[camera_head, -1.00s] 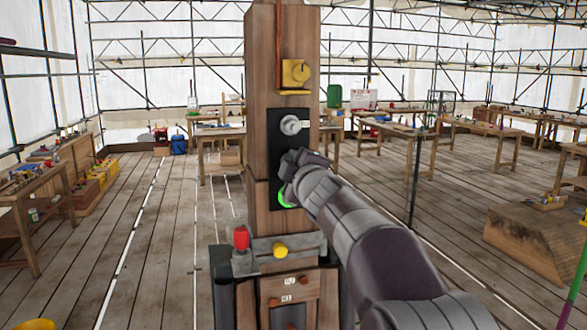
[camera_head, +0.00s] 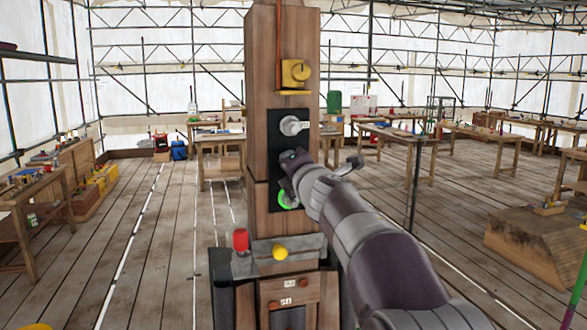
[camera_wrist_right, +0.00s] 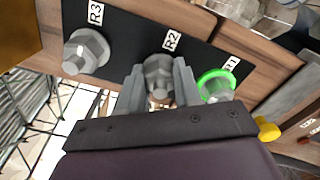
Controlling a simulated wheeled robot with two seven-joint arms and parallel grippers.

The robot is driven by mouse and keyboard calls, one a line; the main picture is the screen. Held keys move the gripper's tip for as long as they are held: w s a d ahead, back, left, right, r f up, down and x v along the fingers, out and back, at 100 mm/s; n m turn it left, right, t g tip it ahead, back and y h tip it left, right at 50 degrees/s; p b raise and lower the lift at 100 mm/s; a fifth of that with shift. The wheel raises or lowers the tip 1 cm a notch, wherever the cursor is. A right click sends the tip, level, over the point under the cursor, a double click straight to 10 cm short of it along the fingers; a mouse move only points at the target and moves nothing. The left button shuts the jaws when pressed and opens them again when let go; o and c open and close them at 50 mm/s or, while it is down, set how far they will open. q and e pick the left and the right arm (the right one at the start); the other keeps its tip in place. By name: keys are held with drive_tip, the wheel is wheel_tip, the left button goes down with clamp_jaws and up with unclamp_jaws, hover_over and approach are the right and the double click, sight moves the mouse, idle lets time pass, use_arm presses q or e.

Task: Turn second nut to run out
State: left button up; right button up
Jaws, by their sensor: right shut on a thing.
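A black plate (camera_head: 273,143) on the front of the wooden post carries hex nuts in a column. The wrist view labels them R3, R2 and R1. The grey R2 nut (camera_wrist_right: 157,72) sits between the two fingers of my right gripper (camera_wrist_right: 158,80), which is shut on it. In the head view my right gripper (camera_head: 290,160) covers most of that nut. The R3 nut (camera_head: 290,125) is above it and clear. The R1 nut (camera_wrist_right: 216,90) is below, with a bright green ring (camera_head: 287,199) around it. My left gripper is not in view.
A yellow block (camera_head: 295,74) is fixed higher on the post (camera_head: 258,60). A red knob (camera_head: 240,240) and a yellow knob (camera_head: 280,252) stand on the ledge below the plate. Workbenches (camera_head: 400,133) stand well behind, with open plank floor between.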

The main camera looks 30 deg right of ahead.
drive_tip(key=n, duration=0.4)
drive_tip(key=shift+f+n, duration=0.25)
drive_tip(key=shift+n, duration=0.15)
idle(0.4)
drive_tip(key=o, duration=1)
drive_tip(key=shift+r, duration=0.1)
drive_tip(key=shift+o, duration=0.2)
drive_tip(key=shift+r, duration=0.1)
drive_tip(key=b+v, duration=0.1)
drive_tip(key=v, duration=1.1)
drive_tip(key=shift+s, duration=0.35)
